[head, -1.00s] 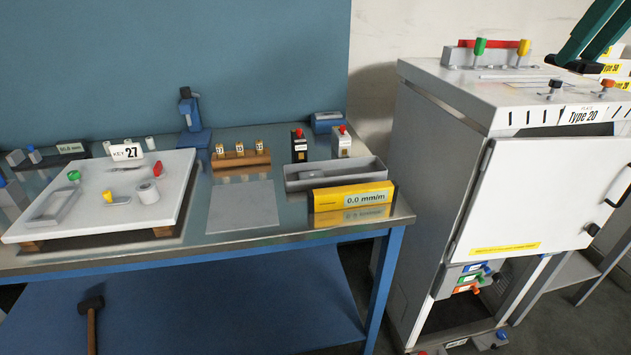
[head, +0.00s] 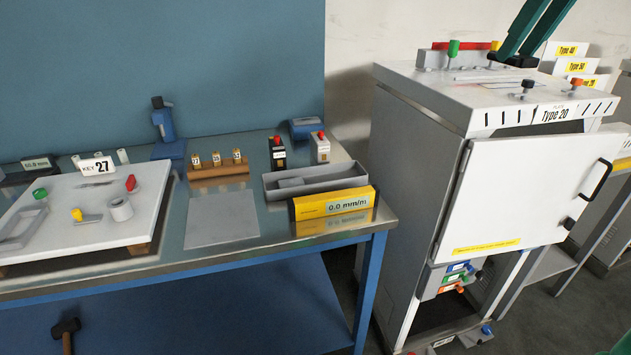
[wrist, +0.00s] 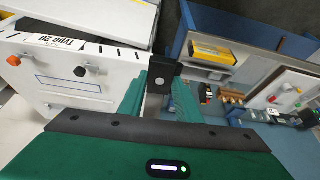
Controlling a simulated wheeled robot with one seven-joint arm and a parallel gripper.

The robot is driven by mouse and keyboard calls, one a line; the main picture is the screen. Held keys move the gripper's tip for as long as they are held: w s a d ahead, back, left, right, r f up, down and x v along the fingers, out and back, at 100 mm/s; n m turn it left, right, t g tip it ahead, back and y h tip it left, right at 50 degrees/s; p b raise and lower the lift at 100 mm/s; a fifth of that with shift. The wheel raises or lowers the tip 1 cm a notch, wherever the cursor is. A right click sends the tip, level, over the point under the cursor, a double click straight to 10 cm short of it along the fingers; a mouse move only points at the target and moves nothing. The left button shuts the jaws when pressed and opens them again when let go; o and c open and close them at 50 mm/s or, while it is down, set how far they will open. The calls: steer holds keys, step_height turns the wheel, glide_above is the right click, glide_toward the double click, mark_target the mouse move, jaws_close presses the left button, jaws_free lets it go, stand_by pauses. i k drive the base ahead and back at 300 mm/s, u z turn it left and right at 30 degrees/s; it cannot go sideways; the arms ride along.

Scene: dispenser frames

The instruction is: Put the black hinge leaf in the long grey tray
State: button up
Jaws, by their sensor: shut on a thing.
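My gripper (head: 522,50) shows at the top right of the head view as two green fingers above the cabinet top in the picture. It is shut on the black hinge leaf (head: 513,62), a small dark piece at the fingertips. In the wrist view the leaf (wrist: 163,74) stands out beyond my gripper (wrist: 158,102), with a round grey spot on it. The long grey tray (head: 280,193) is on the bench at its right end, behind a yellow box. A grey block lies inside it at the left, and the rest looks empty.
The yellow box (head: 334,203) marked 0.0 mm/m stands at the tray's front. Black and white bottle-like items (head: 278,154) stand behind it. A white cabinet (head: 425,120) with knobs and an angled-out door is right of the bench. A flat grey plate (head: 221,222) lies left of the tray.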

mark_target(315, 180)
steer(key=i, duration=0.9)
